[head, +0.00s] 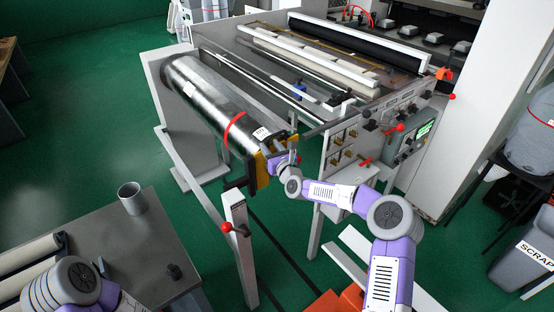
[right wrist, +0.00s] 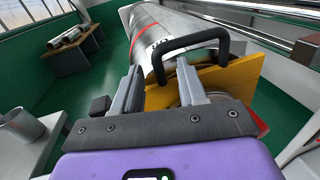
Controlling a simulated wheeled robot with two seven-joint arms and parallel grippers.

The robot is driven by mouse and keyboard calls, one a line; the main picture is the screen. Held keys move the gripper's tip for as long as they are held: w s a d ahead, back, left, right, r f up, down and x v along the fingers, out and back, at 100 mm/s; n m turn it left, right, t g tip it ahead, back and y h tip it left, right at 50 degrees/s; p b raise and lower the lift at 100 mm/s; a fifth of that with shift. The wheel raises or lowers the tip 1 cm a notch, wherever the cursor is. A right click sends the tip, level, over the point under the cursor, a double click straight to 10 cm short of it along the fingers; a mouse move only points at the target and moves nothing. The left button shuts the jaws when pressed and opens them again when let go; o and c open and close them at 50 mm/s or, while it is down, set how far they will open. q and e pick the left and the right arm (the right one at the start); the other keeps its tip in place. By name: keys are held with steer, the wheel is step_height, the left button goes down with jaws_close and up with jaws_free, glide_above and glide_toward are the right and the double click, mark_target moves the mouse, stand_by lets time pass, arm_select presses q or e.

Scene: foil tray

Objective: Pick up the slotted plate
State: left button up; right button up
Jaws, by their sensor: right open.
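The slotted plate looks to be the yellow plate (right wrist: 212,78) with a black bar handle (right wrist: 190,45), at the near end of the foil roll. In the head view the yellow plate (head: 261,170) shows at the roll's end, partly hidden by my right gripper (head: 290,155). In the right wrist view my right gripper (right wrist: 159,68) is open, its two grey fingers apart and pointing at the handle. The handle spans above and beyond the fingertips; I cannot tell whether they touch it. My left arm shows at the lower left of the head view, but its gripper does not.
The silver foil roll (head: 205,95) with a red band lies beside the machine (head: 345,125). A post with a red knob (head: 227,227) stands near the plate. A grey table (head: 150,240) with a metal cup (head: 132,198) is at the lower left. Green floor lies between.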

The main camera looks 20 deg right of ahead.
steer(key=shift+w, duration=0.1)
jaws_close()
stand_by(1.3)
steer(key=shift+r, duration=0.15)
